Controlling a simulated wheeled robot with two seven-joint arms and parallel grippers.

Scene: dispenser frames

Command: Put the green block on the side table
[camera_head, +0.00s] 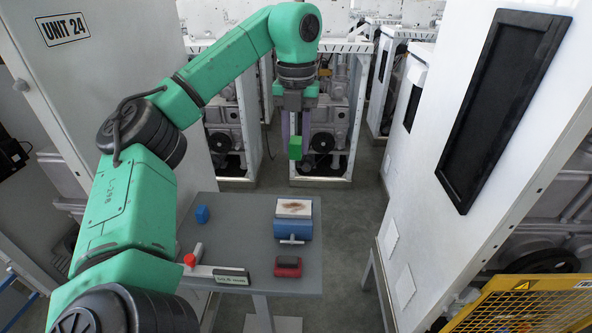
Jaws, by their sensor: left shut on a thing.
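The green block (295,147) is a small bright green cuboid near the upper middle of the head view. My left gripper (294,134) points down and is shut on it, holding it in the air. In the picture the block appears above and beyond the far edge of a grey table (240,230). I see no written mark that tells whether this is the side table. My right gripper is out of view.
White cabinets stand on both sides. A yellow mesh guard (530,305) is at lower right.

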